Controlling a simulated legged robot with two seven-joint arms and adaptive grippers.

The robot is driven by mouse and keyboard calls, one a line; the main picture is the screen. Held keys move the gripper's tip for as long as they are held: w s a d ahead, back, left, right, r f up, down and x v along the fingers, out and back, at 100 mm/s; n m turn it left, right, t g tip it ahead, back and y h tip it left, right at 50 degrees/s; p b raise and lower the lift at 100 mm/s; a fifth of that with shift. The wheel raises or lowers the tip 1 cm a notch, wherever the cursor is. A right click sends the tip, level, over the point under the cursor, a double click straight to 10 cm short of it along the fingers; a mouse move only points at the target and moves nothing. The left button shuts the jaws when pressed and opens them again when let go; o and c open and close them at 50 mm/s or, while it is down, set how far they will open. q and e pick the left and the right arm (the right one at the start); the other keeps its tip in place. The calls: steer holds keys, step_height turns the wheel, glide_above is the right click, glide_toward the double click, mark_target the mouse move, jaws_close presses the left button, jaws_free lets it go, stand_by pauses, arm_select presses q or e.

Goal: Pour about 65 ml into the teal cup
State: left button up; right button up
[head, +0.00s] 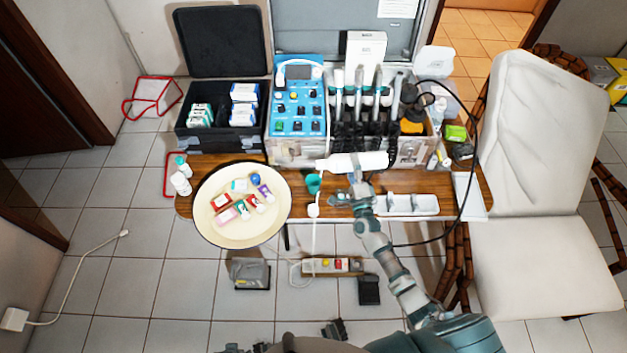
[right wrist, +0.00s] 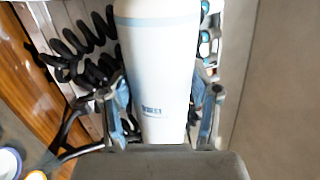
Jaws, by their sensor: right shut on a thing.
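My right gripper (head: 357,182) is shut on a white bottle (head: 352,162). The bottle lies almost level, its narrow end pointing left. The teal cup (head: 313,184) stands on the wooden table, just below and left of that end. The cup's inside is too small to read, and I cannot tell whether liquid is flowing. In the right wrist view, the white bottle (right wrist: 160,70) with a pale blue band and blue print sits between both fingers of the right gripper (right wrist: 165,105). My left gripper is not in view.
A round cream tray (head: 212,232) with small boxes is at the left. A blue control unit (head: 283,128) and dental handpieces on hoses stand behind. A white holder (head: 425,204) lies right of the gripper. A white cord passes by the cup. A black cable (head: 474,150) loops at the right.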

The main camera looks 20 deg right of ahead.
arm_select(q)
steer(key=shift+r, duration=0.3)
arm_select(e)
steer(key=shift+f+n, duration=0.25)
steer(key=shift+n, duration=0.25)
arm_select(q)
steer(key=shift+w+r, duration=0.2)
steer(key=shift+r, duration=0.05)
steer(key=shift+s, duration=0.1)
arm_select(e)
steer(key=shift+d+f, duration=0.1)
steer(key=shift+d, duration=0.2)
steer(key=shift+d+n, duration=0.2)
steer(key=shift+n, duration=0.1)
steer(key=shift+d, duration=0.1)
arm_select(q)
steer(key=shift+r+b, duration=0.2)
steer(key=shift+b, duration=0.1)
arm_select(e)
steer(key=shift+f+n+y, duration=0.2)
steer(key=shift+n+y, duration=0.1)
steer(key=shift+y, duration=0.1)
stand_by(1.3)
